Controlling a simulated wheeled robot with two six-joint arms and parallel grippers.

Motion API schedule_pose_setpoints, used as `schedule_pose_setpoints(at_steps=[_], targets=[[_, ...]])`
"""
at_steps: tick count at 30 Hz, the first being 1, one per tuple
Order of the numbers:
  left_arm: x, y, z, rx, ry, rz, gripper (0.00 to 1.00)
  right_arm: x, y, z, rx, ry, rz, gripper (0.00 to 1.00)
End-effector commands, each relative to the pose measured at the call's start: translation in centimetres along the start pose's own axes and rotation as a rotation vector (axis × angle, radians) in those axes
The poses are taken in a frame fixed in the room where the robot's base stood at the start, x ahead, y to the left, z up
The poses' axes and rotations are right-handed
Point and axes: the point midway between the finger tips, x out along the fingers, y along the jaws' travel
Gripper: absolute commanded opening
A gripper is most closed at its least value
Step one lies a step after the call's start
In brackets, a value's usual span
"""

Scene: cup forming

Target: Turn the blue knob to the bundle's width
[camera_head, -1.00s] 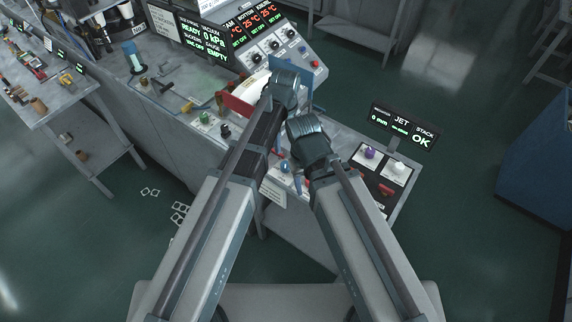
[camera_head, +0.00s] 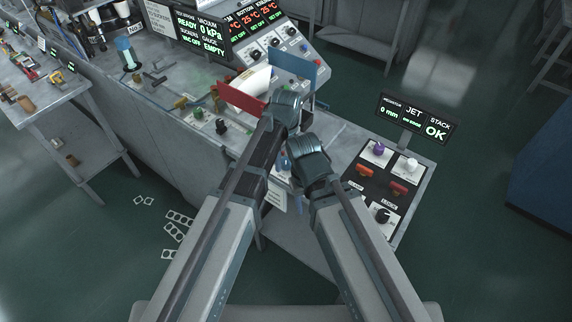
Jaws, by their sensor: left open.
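The blue knob (camera_head: 284,165) is on the bench's front side, in the narrow gap between my two arms and partly hidden by them. The white bundle (camera_head: 256,80) stands between a red plate (camera_head: 241,97) and a blue plate (camera_head: 292,65). My left gripper (camera_head: 286,112) is open near the right end of the red plate, beyond the knob in the picture. Its fingertips are mostly hidden by its own wrist. My right wrist is just right of the knob and hides its gripper. I cannot tell whether anything touches the knob.
The jet stack panel (camera_head: 417,119) reads 0 mm and OK. Below it are a purple knob (camera_head: 379,148), a white knob (camera_head: 407,165), red switches and a black knob (camera_head: 381,215). A green button (camera_head: 198,113) lies left of the red plate. A temperature console (camera_head: 273,40) stands behind.

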Motion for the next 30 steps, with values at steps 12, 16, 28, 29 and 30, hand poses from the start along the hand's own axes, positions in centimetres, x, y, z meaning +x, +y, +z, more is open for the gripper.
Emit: schedule_pose_setpoints(at_steps=[12,16,28,29,30], targets=[[0.18,0.00,0.00,0.000,0.000,0.000,0.54,0.18,-0.02,-0.01,0.000,0.000,0.000,0.50],[0.19,0.00,0.00,0.000,0.000,0.000,0.31,0.18,-0.02,-0.01,0.000,0.000,0.000,0.50],[0.19,0.00,0.00,-0.010,0.000,0.000,0.00,0.19,-0.02,-0.01,0.000,0.000,0.000,0.50],[0.19,0.00,0.00,-0.015,0.000,0.000,0.00,0.19,-0.02,-0.01,0.000,0.000,0.000,0.50],[0.19,0.00,0.00,-0.025,0.000,0.000,0.00,0.19,-0.02,-0.01,0.000,0.000,0.000,0.50]])
